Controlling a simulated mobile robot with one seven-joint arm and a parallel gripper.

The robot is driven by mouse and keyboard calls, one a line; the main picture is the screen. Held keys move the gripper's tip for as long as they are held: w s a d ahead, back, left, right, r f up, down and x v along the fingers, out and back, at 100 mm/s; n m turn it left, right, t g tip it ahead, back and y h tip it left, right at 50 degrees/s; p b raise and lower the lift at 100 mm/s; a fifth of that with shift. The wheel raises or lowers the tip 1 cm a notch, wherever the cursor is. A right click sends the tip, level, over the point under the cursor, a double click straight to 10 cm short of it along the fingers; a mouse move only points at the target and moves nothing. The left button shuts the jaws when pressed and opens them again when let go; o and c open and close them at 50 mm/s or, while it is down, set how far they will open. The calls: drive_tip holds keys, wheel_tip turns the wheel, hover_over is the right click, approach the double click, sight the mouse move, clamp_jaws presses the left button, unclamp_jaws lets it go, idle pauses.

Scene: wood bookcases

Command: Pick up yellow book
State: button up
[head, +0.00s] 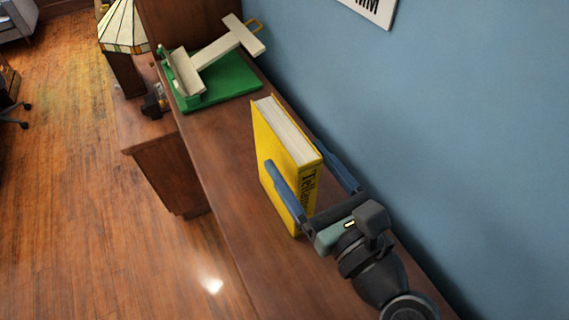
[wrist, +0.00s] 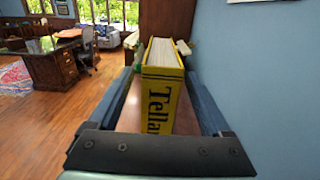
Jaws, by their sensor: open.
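The yellow book (head: 277,160) stands upright on top of a wood bookcase (head: 222,152), its spine facing my gripper. My gripper (head: 308,170) is open, with one blue finger on each side of the book's spine end. In the wrist view the yellow book (wrist: 160,98) shows between the two fingers (wrist: 157,105), its spine lettering partly hidden by the gripper's dark crossbar. I cannot tell whether either finger touches the book.
A green and white stand (head: 217,80) sits on the bookcase top beyond the book. A blue wall (head: 420,130) runs close along the right side. A stained-glass lamp (head: 123,27) is at the upper left. Open wood floor (head: 80,200) lies to the left.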

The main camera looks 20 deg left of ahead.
sight(284, 136)
drive_tip(key=x, duration=0.1)
drive_tip(key=p+x, duration=0.1)
drive_tip(key=x, duration=0.1)
drive_tip(key=p+x, duration=0.1)
drive_tip(key=x, duration=0.1)
drive_tip(key=shift+r, duration=0.3)
drive_tip(key=shift+w+a+f, duration=0.1)
drive_tip(key=shift+w+a, duration=0.1)
drive_tip(key=shift+c, duration=0.3)
clamp_jaws()
idle(0.5)
drive_tip(key=shift+r, duration=0.2)
